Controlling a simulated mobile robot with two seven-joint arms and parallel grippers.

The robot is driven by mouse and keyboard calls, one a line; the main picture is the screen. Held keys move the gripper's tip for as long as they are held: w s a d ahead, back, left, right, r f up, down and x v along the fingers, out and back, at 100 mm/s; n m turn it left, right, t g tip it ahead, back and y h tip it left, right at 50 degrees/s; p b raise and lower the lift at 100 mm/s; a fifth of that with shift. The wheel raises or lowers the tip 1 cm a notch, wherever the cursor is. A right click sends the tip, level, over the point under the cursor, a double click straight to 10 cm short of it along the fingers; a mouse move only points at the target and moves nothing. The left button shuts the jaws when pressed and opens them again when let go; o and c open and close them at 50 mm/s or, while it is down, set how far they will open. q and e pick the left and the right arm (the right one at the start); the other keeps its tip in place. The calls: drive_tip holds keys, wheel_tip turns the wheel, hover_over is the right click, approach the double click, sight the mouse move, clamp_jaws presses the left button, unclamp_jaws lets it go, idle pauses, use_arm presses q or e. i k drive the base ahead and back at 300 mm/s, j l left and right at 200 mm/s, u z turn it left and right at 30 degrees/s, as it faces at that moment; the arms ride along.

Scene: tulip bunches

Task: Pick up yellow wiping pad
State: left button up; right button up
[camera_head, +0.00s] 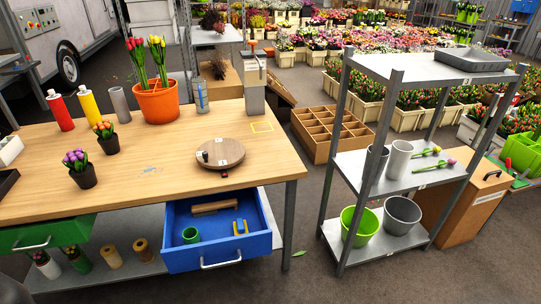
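I cannot make out a clear yellow wiping pad. Blue marks (150,169) are on the tabletop near the front. Neither gripper is in view.
The drawer also holds a brown block (211,207) and a green roll (190,235). A round turntable (220,153), an orange tulip pot (159,104) and several bottles stand on the table.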

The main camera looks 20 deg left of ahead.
sight(240, 227)
drive_tip(key=i+j+u, duration=0.1)
drive_tip(key=u, duration=0.9)
